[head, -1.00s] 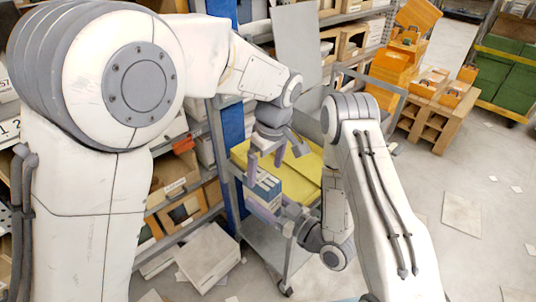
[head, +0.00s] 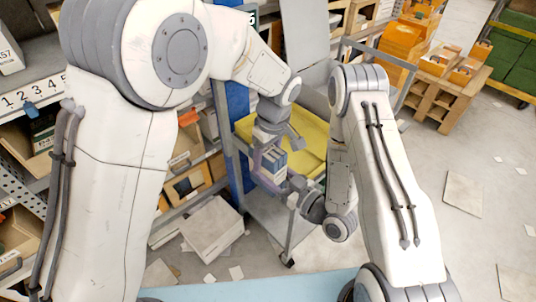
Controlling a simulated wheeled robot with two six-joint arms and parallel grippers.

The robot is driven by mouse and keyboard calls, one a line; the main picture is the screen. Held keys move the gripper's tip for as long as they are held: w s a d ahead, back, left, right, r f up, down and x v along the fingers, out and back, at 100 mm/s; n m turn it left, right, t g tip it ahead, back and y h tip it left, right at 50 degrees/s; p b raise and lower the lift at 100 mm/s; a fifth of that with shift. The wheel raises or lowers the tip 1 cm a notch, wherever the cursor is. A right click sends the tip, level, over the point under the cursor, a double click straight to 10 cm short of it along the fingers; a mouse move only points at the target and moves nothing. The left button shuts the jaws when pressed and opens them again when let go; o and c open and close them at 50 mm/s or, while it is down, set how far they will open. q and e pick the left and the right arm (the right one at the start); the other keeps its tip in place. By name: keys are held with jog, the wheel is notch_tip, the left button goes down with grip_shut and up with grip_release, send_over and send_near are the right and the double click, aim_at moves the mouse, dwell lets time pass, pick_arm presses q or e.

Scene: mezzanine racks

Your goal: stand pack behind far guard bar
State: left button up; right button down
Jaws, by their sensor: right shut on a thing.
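A small blue and white pack (head: 271,168) is held upright at the middle of the head view. My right gripper (head: 276,184) is shut on its lower part, reaching in from the right. My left gripper (head: 269,153) points down at the pack's top with its fingers apart. The pack and fingers overlap in the picture, so I cannot tell whether they touch. I cannot make out the far guard bar.
A grey cart (head: 264,213) with yellow bins (head: 310,146) stands behind the grippers. Shelving with bins lines the left, and a white box (head: 213,229) lies on the floor. A wooden stand (head: 441,93) is at the back right. The right floor is mostly clear, with scattered sheets.

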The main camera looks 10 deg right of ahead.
pick_arm(q)
jog(key=shift+w+d+r, duration=0.1)
jog(key=shift+w+d, duration=0.1)
jog(key=shift+d, duration=0.1)
grip_shut()
pick_arm(e)
jog(key=shift+s+a+r, duration=0.1)
jog(key=shift+s+a, duration=0.1)
jog(key=shift+a, duration=0.1)
pick_arm(q)
jog(key=shift+r, duration=0.1)
pick_arm(e)
jog(key=shift+c, duration=0.9)
grip_release()
jog(key=shift+o, duration=0.7)
jog(key=shift+d, duration=0.1)
